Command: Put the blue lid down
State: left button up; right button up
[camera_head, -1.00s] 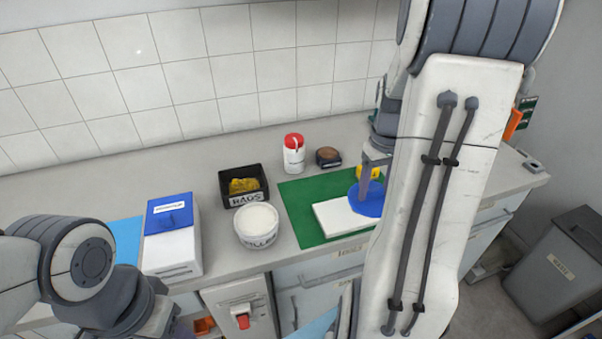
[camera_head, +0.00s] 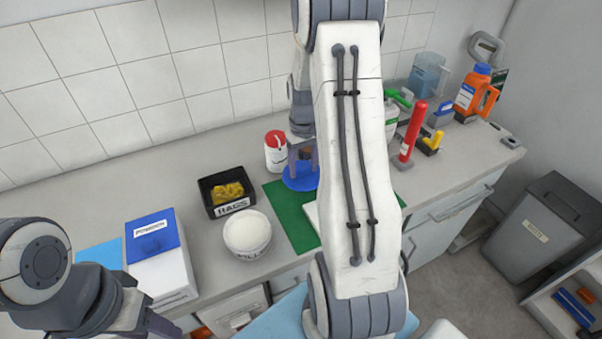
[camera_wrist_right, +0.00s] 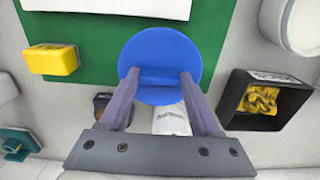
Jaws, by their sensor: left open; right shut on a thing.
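The round blue lid (camera_head: 300,182) hangs in my right gripper (camera_head: 303,155), near the back edge of the green mat (camera_head: 290,207) and beside the white bottle with the red cap (camera_head: 276,155). In the right wrist view the lid (camera_wrist_right: 160,58) is gripped between the two fingers of my right gripper (camera_wrist_right: 158,82). It covers part of the mat (camera_wrist_right: 100,50) and the bottle (camera_wrist_right: 171,118). I cannot tell its exact height. My left gripper (camera_head: 155,325) is open at the bottom left edge, mostly cut off, away from the lid.
A black bin with yellow rags (camera_head: 228,191) and a white tub (camera_head: 247,232) stand left of the mat. A white box with a blue top (camera_head: 155,240) is further left. A red cylinder (camera_head: 412,132) and orange jug (camera_head: 473,92) stand right. My right arm hides much of the mat.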

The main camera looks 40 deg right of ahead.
aim_at(301, 174)
jog(key=shift+w+a+f, duration=0.15)
jog(key=shift+w, duration=0.2)
jog(key=shift+f, duration=0.35)
jog(key=shift+f+p, duration=0.4)
jog(key=shift+f, duration=1.3)
jog(key=shift+f, duration=0.1)
jog(key=o, duration=1.3)
jog(key=shift+o, duration=0.2)
